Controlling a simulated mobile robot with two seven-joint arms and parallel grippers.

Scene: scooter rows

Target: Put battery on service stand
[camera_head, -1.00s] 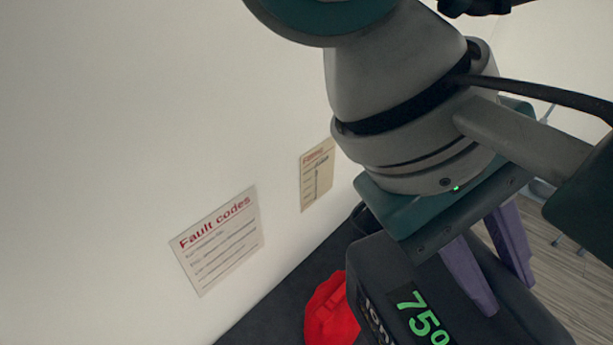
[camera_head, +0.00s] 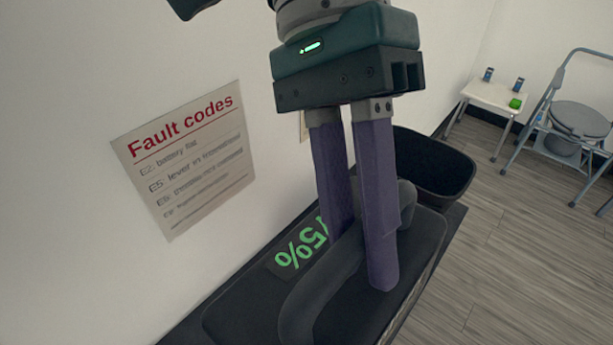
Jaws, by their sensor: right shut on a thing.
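The battery (camera_head: 345,312) is a large dark block with a thick grey carry handle on top and a green display, of which "5%" shows past the fingers. It fills the lower middle of the head view. My right gripper (camera_head: 358,250) comes down from above, its two purple fingers shut on the handle. The fingers hide part of the handle and display. I cannot tell whether the battery rests on the dark surface under it or hangs just above. I cannot make out a service stand for certain.
A black open bin (camera_head: 445,165) stands just behind the battery. A "Fault codes" sheet (camera_head: 185,160) hangs on the wall at left. A white side table (camera_head: 497,97) and a grey folding chair-like frame (camera_head: 580,118) stand at the back right. Wooden floor at right is clear.

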